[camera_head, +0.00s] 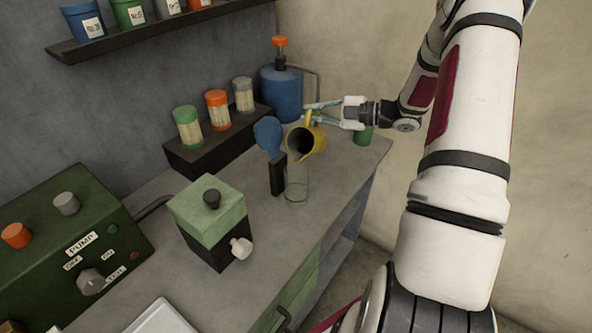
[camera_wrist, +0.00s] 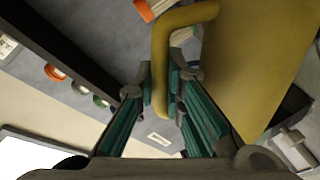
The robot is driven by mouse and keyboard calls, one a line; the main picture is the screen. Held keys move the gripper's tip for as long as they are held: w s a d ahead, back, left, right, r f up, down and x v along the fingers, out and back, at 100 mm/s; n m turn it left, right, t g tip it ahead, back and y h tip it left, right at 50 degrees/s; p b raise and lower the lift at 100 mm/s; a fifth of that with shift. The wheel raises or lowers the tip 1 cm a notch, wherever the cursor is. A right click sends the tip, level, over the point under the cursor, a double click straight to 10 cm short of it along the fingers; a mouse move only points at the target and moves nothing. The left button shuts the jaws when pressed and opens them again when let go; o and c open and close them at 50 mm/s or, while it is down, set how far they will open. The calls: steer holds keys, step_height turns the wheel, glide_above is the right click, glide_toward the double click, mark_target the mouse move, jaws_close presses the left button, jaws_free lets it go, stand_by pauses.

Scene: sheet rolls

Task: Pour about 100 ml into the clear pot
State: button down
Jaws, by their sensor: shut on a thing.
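A yellow jug (camera_head: 313,143) is tilted in the air, its dark open mouth facing left and down toward the camera. My gripper (camera_head: 318,112) is shut on the jug's handle; the wrist view shows the yellow handle (camera_wrist: 160,75) between the teal fingers, with the jug's body at right. The clear pot (camera_head: 297,186) stands upright on the counter just below and slightly left of the jug's mouth, apart from it. No stream of liquid shows. The liquid inside the jug and any level in the pot cannot be made out.
A dark stand with a blue round top (camera_head: 268,135) is close left of the pot. A green-topped box (camera_head: 207,212) is nearer, a blue tank (camera_head: 282,95) behind, and a green cup (camera_head: 364,135) right. Several lidded jars stand on a dark riser (camera_head: 205,155). The counter's right edge is near.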

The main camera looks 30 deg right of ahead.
mark_target(311, 113)
steer(key=shift+s+a+r+n+b, duration=0.1)
steer(key=shift+s+a+n+b, duration=0.15)
steer(key=shift+n, duration=0.25)
steer(key=shift+s+a+r+n+b, duration=0.3)
steer(key=shift+a+r+n+b, duration=0.2)
steer(key=shift+r+n, duration=0.2)
steer(key=shift+a, duration=0.1)
steer(key=shift+s+a, duration=0.1)
steer(key=shift+s, duration=0.05)
steer(key=shift+h, duration=0.3)
steer(key=shift+n, duration=0.3)
steer(key=shift+s+a+f+n+t+p, duration=0.1)
steer(key=shift+a+f+n+t+p, duration=0.1)
steer(key=shift+n+t+p, duration=0.15)
stand_by(1.3)
steer(key=shift+s+a+r+n+h, duration=0.25)
steer(key=shift+a+r+n+h, duration=0.1)
steer(key=shift+n, duration=0.1)
stand_by(0.6)
steer(key=shift+w+f, duration=0.1)
